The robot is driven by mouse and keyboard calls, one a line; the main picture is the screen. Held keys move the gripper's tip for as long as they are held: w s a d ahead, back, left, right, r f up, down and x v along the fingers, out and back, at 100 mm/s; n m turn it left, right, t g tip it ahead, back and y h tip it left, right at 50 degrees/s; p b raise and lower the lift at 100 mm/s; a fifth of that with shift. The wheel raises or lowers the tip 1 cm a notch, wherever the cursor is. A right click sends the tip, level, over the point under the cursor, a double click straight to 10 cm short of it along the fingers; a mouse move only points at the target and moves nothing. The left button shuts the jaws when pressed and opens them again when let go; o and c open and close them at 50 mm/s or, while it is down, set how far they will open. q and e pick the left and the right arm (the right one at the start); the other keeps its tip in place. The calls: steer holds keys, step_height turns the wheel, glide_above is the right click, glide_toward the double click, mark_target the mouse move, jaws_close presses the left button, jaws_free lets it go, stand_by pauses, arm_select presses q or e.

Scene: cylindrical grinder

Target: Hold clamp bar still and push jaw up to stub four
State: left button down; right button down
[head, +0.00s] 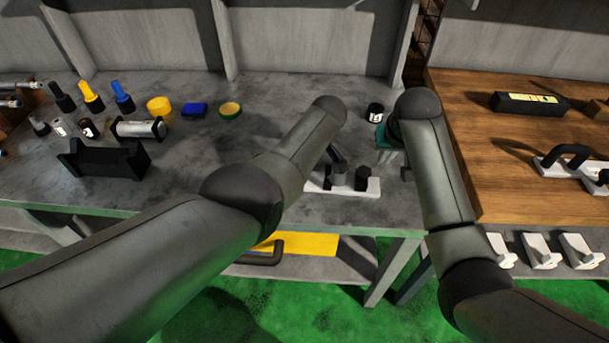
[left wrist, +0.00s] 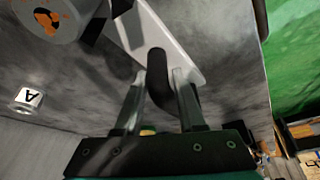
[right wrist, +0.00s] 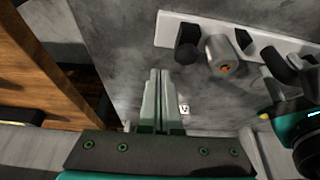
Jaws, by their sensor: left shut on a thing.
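The clamp bar is a white plate (head: 316,186) on the grey bench; its plate also shows in the left wrist view (left wrist: 185,45). It carries dark upright blocks, a grey cylinder with an orange-marked end (right wrist: 221,55) and a curved black handle (left wrist: 157,75). My left gripper (left wrist: 160,75) is shut on that handle; in the head view my arm hides it. My right gripper (right wrist: 152,72) is shut and empty, above the bench beside the bar's end with the black block (right wrist: 187,45). I cannot tell which part is the jaw or which stub is four.
A black cradle (head: 103,158), a metal cylinder (head: 140,128) and coloured items are at the left of the bench. A wooden bench (head: 500,140) is at the right. Bare bench surrounds the bar's near end.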

glide_above(376, 181)
steer(key=s, duration=0.2)
steer(key=shift+w+f, duration=0.2)
steer(key=shift+f, duration=2.2)
steer(key=shift+f, duration=1.45)
stand_by(0.5)
steer(key=shift+r, duration=0.15)
steer(key=shift+r, duration=1.65)
